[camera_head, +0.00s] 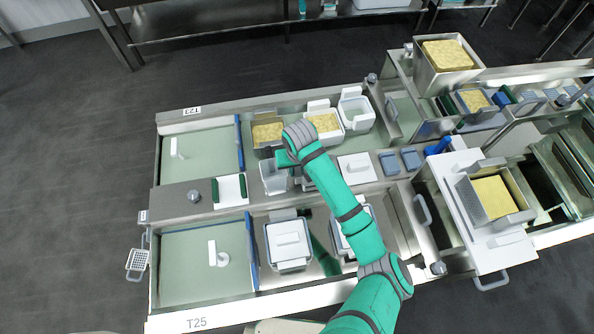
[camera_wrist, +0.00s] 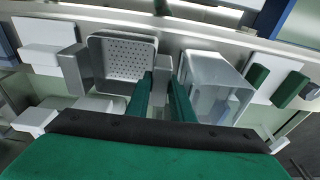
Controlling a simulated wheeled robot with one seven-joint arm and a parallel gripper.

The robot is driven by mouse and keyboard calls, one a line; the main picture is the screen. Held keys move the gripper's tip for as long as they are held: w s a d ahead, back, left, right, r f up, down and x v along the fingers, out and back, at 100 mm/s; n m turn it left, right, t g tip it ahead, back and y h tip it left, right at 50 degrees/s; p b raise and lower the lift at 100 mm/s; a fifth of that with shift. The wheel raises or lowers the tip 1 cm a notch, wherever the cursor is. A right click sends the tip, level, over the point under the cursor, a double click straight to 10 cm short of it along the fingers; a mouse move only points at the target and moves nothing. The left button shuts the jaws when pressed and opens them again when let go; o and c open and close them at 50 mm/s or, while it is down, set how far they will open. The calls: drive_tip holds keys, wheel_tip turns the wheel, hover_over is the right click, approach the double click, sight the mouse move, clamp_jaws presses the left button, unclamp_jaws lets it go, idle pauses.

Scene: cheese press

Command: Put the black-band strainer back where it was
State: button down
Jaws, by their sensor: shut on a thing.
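A grey square strainer (camera_wrist: 125,45) with a perforated floor is in the wrist view, left of my fingers, and looks empty. It has grey upright tabs on two opposite sides. My gripper (camera_wrist: 161,84) is shut on its right tab. I cannot make out a black band on it from here. In the head view my gripper (camera_head: 286,163) is over the middle strip of the bench, and my arm hides most of the strainer. Whether it hangs free or rests on something is unclear.
A translucent container (camera_head: 272,178) stands close beside my gripper; the wrist view shows it to the right (camera_wrist: 212,78). Cheese-filled moulds (camera_head: 324,123) and an empty white one (camera_head: 357,112) stand behind. A white lid (camera_head: 357,168) lies right.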

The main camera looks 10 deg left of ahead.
drive_tip(key=shift+f, duration=0.6)
drive_tip(key=shift+f, duration=0.15)
drive_tip(key=c, duration=1.8)
unclamp_jaws()
drive_tip(key=shift+c, duration=0.2)
